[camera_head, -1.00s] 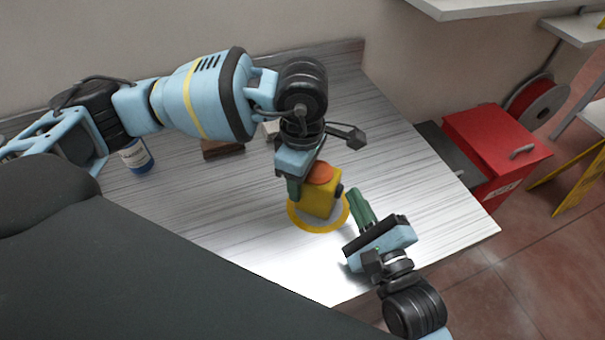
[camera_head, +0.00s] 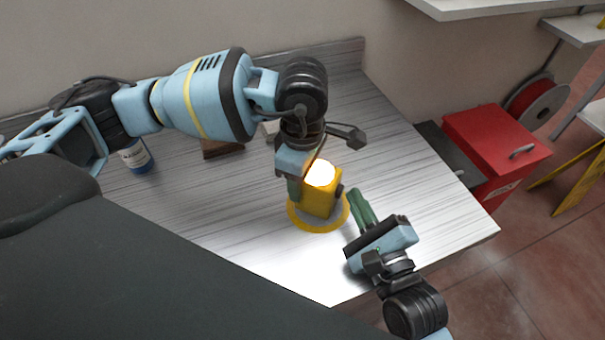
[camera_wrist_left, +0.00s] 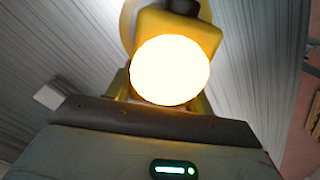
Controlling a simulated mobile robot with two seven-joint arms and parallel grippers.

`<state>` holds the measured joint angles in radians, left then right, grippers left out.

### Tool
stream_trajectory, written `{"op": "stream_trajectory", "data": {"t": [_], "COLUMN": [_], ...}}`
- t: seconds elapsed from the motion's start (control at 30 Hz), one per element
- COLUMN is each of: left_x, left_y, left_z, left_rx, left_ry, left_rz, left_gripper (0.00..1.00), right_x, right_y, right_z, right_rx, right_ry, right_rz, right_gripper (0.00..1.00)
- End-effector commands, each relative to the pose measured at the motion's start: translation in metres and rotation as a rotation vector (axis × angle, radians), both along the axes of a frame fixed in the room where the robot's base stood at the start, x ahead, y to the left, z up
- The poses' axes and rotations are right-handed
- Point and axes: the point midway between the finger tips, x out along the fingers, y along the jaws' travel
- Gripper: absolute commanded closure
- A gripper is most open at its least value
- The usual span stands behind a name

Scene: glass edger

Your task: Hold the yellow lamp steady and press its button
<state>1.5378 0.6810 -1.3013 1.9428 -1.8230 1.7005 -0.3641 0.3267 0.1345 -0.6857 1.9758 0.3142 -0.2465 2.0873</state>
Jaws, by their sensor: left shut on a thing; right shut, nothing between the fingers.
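The yellow lamp (camera_head: 318,203) stands upright on the table, on a yellow ring with a grey middle. Its round top (camera_head: 320,174) glows bright white-orange. A dark knob, seemingly the button (camera_head: 339,190), sticks out of its right side. My left gripper (camera_head: 305,192) is shut on the lamp from the left and above. In the left wrist view the glowing top (camera_wrist_left: 170,70) fills the middle, with the yellow body (camera_wrist_left: 180,28) and the dark knob (camera_wrist_left: 184,6) beyond it. My right gripper (camera_head: 356,198) is shut and empty, its green fingers just right of the knob; contact is not clear.
A blue bottle (camera_head: 136,157), a brown block (camera_head: 222,148) and a small pale block (camera_head: 271,130) stand at the back of the table (camera_head: 410,180). A red bin (camera_head: 495,150) stands beyond its right edge. The table's right side is mostly clear.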

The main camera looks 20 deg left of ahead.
Motion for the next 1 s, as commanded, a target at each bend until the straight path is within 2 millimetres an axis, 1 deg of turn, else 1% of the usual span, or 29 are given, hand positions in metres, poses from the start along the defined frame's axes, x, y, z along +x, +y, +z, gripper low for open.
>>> {"op": "stream_trajectory", "data": {"t": [0.17, 0.8, 1.0], "left_x": [0.0, 0.0, 0.0], "left_y": [0.0, 0.0, 0.0], "left_z": [0.001, 0.001, 0.001], "left_rx": [0.0, 0.0, 0.0], "left_ry": [-0.001, -0.001, -0.001], "left_rz": [0.001, 0.001, 0.001], "left_gripper": [0.79, 0.79, 0.79], "right_x": [0.0, 0.0, 0.0], "right_y": [-0.002, -0.054, -0.06], "right_z": [0.0, -0.001, 0.0], "right_rx": [0.0, -0.003, 0.001], "right_ry": [0.001, 0.0, -0.001], "right_rz": [-0.001, -0.001, -0.001], "right_gripper": [1.0, 1.0, 1.0]}}
